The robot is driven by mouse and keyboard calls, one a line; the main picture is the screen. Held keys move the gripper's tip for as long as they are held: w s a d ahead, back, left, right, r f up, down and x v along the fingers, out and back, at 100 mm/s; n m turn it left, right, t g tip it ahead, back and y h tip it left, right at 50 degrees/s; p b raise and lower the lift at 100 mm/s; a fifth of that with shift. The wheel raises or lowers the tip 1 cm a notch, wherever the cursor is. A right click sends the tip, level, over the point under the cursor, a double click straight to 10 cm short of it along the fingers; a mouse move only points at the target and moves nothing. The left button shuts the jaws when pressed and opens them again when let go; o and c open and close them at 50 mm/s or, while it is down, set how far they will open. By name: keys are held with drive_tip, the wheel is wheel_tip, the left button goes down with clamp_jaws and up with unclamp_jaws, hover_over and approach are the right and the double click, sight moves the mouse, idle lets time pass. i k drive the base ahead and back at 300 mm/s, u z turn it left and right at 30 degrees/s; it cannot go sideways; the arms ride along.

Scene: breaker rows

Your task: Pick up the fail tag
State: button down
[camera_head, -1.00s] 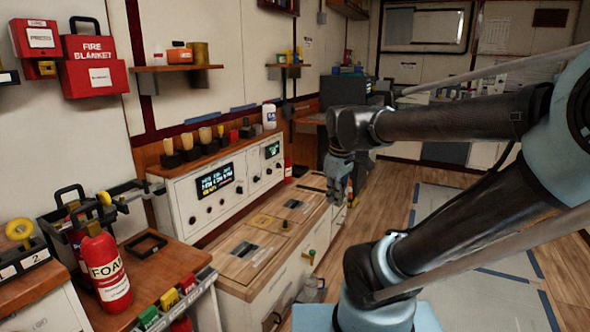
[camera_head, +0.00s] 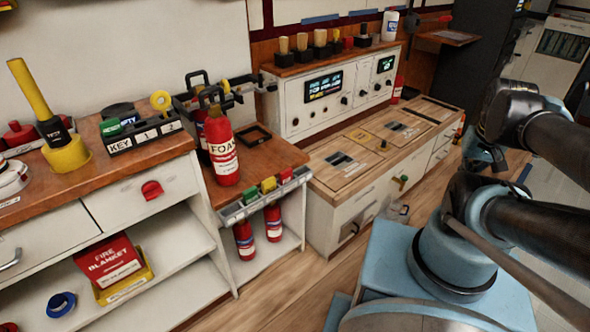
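I cannot make out a fail tag for sure; no lettering that reads "fail" shows. A green tag (camera_head: 251,194), a yellow tag (camera_head: 268,185) and a red tag (camera_head: 286,176) stand in a grey rail (camera_head: 232,214) on the front of the low side table (camera_head: 262,158). Their lettering is too small to read. My gripper (camera_head: 492,160) is at the right, well away from these tags, partly hidden by my arm and beside the long low cabinet. Its fingers are too small and dark to tell open or shut.
A FOAM extinguisher (camera_head: 222,150) stands on the side table behind the tags. A KEY rack (camera_head: 140,135) and a yellow-handled tool (camera_head: 45,115) stand on the left counter (camera_head: 92,150). A red fire blanket (camera_head: 112,262) lies on the shelf below. Wooden floor (camera_head: 285,280) is clear in front.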

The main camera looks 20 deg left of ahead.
sight(285, 176)
drive_tip(key=u, duration=0.45)
drive_tip(key=k, duration=0.45)
drive_tip(key=u, duration=0.5)
